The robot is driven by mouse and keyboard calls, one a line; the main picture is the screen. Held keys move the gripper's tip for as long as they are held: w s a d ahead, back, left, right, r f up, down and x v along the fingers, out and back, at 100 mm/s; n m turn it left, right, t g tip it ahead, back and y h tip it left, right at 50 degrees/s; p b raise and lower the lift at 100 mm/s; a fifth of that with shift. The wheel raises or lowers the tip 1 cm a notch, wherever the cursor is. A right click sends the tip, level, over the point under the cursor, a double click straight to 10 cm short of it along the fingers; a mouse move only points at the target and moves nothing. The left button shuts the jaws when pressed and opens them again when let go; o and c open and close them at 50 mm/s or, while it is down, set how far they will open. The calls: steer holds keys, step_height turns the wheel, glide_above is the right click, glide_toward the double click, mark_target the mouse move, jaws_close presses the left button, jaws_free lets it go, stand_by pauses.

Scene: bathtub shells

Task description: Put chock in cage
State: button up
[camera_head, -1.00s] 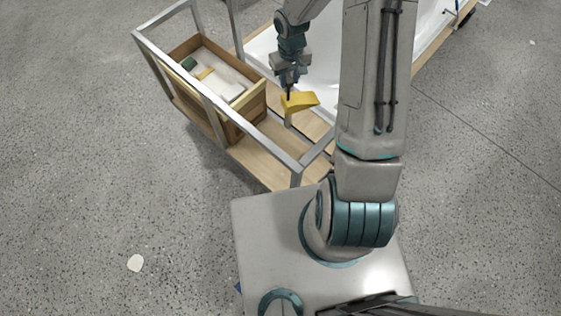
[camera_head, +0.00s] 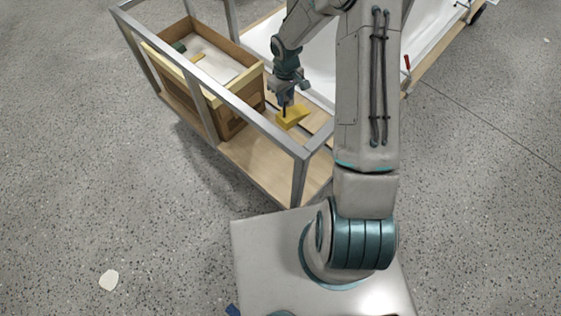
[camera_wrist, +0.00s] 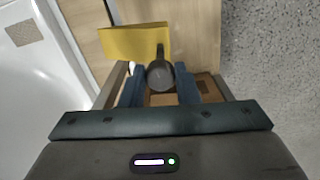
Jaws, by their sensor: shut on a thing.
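The chock (camera_head: 293,117) is a yellow wedge. It hangs at my gripper (camera_head: 286,103) in the head view and shows at the top of the wrist view (camera_wrist: 130,42). My gripper (camera_wrist: 160,85) is shut on a dark round handle-like part at the chock. The cage (camera_head: 255,117) is a grey metal frame of posts and rails around a wooden deck. The chock appears over the deck's right part, behind the front rail; I cannot tell its height or whether it touches the deck. My arm hides part of the right side.
A wooden box (camera_head: 243,95) with pale and green items stands on the deck's left part. Bare deck (camera_head: 255,160) lies in front of the box. White tub shells (camera_head: 320,82) lie behind and right. A red-handled tool (camera_head: 407,62) stands right of my arm. The floor at left is open.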

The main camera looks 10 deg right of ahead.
mark_target(284, 110)
steer(key=shift+n, duration=0.6)
steer(key=f+b, duration=0.1)
steer(key=f, duration=0.1)
steer(key=w+f+b, duration=0.1)
steer(key=f+b, duration=0.1)
steer(key=f, duration=0.1)
steer(key=f+b, duration=0.2)
steer(key=f, duration=0.1)
steer(key=shift+w+f, duration=0.1)
steer(key=shift+w, duration=0.05)
steer(key=shift+f+b, duration=0.2)
steer(key=shift+b, duration=0.1)
steer(key=s+a+f+b, duration=0.3)
steer(key=s+f+b, duration=0.3)
steer(key=s+f, duration=0.4)
steer(key=shift+s+a+f, duration=0.4)
steer(key=shift+s, duration=0.1)
steer(key=shift+f, duration=0.2)
steer(key=o, duration=1)
steer(key=shift+c, duration=0.2)
